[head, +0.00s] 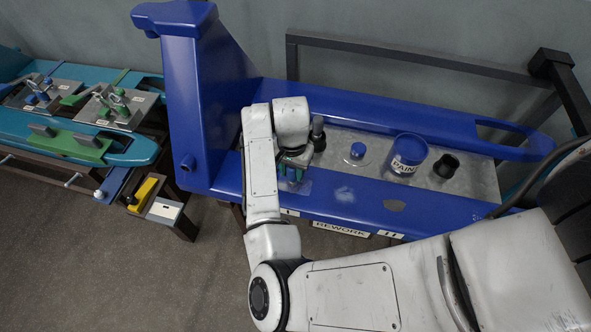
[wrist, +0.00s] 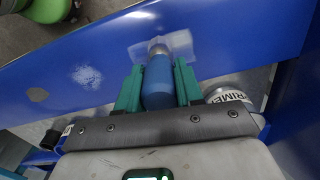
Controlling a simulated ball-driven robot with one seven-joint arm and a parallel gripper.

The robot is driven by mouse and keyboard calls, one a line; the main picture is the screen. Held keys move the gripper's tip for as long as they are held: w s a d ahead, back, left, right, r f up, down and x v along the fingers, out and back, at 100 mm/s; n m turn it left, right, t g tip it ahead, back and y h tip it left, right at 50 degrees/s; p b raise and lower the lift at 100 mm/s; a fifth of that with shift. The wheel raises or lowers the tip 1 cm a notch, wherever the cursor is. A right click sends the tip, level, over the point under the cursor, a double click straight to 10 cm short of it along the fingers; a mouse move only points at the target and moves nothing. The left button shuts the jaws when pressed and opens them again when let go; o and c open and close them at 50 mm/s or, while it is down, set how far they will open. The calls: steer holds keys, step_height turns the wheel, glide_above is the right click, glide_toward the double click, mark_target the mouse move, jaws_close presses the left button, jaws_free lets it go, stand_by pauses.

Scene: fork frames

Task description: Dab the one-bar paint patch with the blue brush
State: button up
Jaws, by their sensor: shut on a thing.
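My gripper (head: 293,174) has green fingers, shut on the blue brush (wrist: 158,82). In the wrist view the brush's blue handle sits between the fingers, and its metal collar (wrist: 158,50) points to a pale, see-through rectangular paint patch (wrist: 178,40). In the head view this pale patch (head: 303,187) lies on the blue beam just below my gripper, above a one-bar label (head: 290,212). The brush tip is hidden, so I cannot tell whether it touches the patch. A whitish worn patch (head: 345,194) and a grey-brown patch (head: 393,205) lie further right, the latter above a two-bar label (head: 390,234).
Behind the front beam, a grey tray (head: 380,182) holds a blue PAINT can (head: 405,158), a blue-topped round item (head: 357,151), a black cup (head: 447,166) and a dark upright item (head: 318,134). A primer can (wrist: 228,95) stands close to my fingers. A tall blue upright (head: 200,100) rises left.

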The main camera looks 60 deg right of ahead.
steer(key=shift+w+a, duration=0.1)
steer(key=shift+w, duration=0.3)
steer(key=shift+f, duration=0.1)
steer(key=shift+s, duration=0.1)
steer(key=shift+s+d+p, duration=0.25)
steer(key=shift+s+p, duration=0.25)
steer(key=shift+s, duration=0.3)
steer(key=shift+w, duration=0.15)
steer(key=shift+w+a, duration=0.25)
steer(key=shift+w, duration=0.5)
steer(key=shift+s, duration=0.15)
